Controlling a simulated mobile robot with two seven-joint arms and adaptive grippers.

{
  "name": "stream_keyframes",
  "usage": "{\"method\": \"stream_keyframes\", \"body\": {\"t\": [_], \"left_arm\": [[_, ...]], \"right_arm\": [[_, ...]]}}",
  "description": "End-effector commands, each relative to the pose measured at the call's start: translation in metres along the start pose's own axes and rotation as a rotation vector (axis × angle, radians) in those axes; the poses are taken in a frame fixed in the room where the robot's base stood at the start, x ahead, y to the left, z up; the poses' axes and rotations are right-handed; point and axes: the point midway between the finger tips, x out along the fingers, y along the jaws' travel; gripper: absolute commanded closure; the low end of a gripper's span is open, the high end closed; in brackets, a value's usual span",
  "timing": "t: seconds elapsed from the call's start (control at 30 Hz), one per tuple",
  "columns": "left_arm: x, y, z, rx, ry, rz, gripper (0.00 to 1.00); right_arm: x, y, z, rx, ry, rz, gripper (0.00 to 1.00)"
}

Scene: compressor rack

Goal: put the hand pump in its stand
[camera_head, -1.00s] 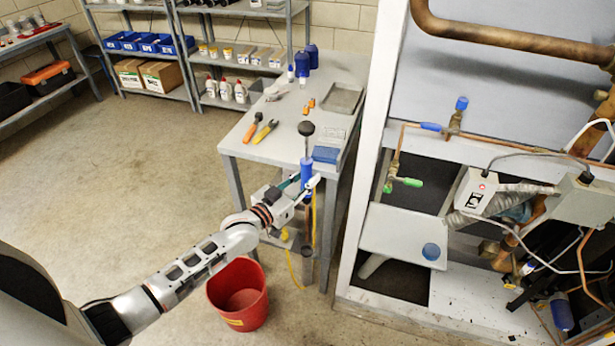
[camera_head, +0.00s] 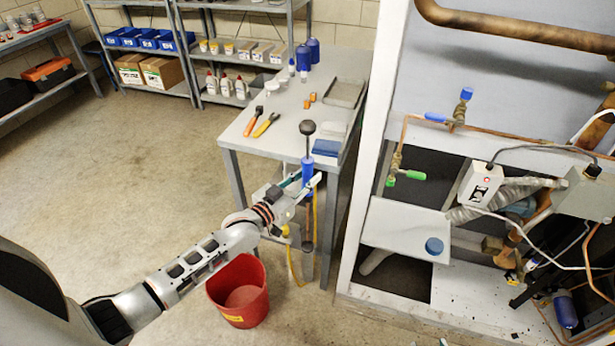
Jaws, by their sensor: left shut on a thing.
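The hand pump (camera_head: 307,174) has a blue body, a thin rod with a black knob on top and a dark lower tube. It is upright in front of the table's near right corner, and a yellow hose (camera_head: 292,262) hangs beside it. My left gripper (camera_head: 307,186) is shut on the pump's blue body; its fingers partly hide it. The lower end of the pump is near the table leg; I cannot tell whether it touches anything. I cannot make out the stand. My right gripper is not in view.
A metal table (camera_head: 285,140) holds pliers-like tools, blue bottles and a tray (camera_head: 345,93). A red bucket (camera_head: 240,290) stands on the floor below my left arm. The compressor rack (camera_head: 375,150) with pipes and valves is at right. The floor at left is clear.

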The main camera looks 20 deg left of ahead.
Motion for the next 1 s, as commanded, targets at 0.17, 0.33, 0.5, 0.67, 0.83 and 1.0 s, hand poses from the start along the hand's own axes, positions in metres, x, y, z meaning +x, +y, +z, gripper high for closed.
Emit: {"method": "stream_keyframes", "body": {"t": [0.17,0.33,0.5,0.67,0.83,1.0], "left_arm": [[0.0017,-0.0004,-0.0066,-0.002,0.013,0.0,1.0],[0.0014,-0.0003,-0.007,-0.002,0.012,0.0,1.0],[0.0008,0.0,-0.0077,-0.002,0.011,0.0,1.0],[0.0005,0.0002,-0.0075,-0.001,0.012,0.0,1.0],[0.0005,0.0002,-0.0073,-0.002,0.012,0.0,1.0],[0.0005,0.0002,-0.0074,-0.002,0.012,0.0,1.0]], "right_arm": [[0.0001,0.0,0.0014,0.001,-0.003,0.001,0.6],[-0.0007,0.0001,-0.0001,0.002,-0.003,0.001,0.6],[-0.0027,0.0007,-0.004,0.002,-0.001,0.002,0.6],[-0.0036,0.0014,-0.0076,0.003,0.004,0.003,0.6],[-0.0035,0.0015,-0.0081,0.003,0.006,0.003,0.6],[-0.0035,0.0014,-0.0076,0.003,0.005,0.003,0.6]]}}
